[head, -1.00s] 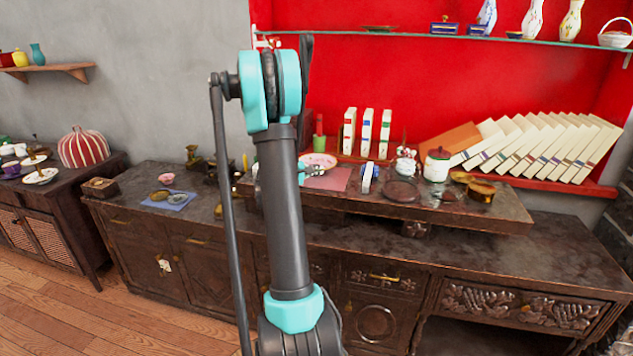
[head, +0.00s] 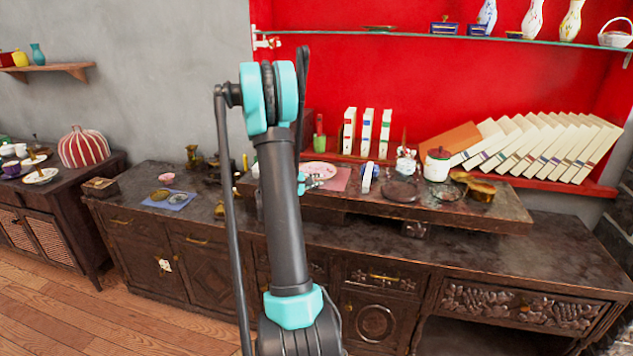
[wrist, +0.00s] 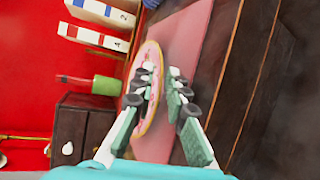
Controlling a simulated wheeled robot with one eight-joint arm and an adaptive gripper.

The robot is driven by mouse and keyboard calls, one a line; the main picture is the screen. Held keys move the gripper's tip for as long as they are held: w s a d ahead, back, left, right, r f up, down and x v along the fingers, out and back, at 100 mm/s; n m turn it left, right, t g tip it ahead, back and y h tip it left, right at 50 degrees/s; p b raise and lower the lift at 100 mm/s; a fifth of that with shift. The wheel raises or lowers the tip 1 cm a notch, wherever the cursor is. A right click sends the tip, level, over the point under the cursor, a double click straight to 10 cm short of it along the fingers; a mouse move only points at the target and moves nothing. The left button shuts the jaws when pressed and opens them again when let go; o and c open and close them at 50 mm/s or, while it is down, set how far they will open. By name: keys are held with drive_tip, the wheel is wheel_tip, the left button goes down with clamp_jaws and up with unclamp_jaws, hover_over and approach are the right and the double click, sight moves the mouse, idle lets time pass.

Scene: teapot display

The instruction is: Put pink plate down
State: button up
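The pink plate (head: 319,169) is round, with a pale pink face and a gold rim. It lies low at the pink mat (head: 343,180) on the dark raised shelf of the cabinet. The plate (wrist: 153,110) and the mat (wrist: 186,40) also show in the wrist view. My gripper (wrist: 162,72) is at the plate's near edge with its fingers apart. One finger overlaps the plate's face, and the other is in front of the mat, with a gap to the rim. In the head view my gripper (head: 310,182) is partly hidden by my arm. Whether the plate's underside fully touches the mat is unclear.
A white-and-blue object (head: 368,178) stands right of the mat. A dark round dish (head: 400,190) and a lidded white jar (head: 437,164) are further right. Upright books (head: 367,133) stand behind. A green object (head: 319,140) stands behind the plate.

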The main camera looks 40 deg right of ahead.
drive_tip(key=v, duration=1.2)
drive_tip(key=s+a+f+m+y, duration=0.1)
drive_tip(key=s+a+f+y, duration=0.2)
drive_tip(key=s+a, duration=0.5)
drive_tip(key=s+a+f+m+y, duration=0.2)
drive_tip(key=s+a+y, duration=0.4)
drive_tip(key=a, duration=0.6)
drive_tip(key=s+a+f+m+y, duration=0.2)
drive_tip(key=s+a+y, duration=0.3)
drive_tip(key=s+a, duration=0.5)
drive_tip(key=shift+s+a+f, duration=0.2)
drive_tip(key=shift+a+f, duration=0.1)
drive_tip(key=shift+f, duration=0.55)
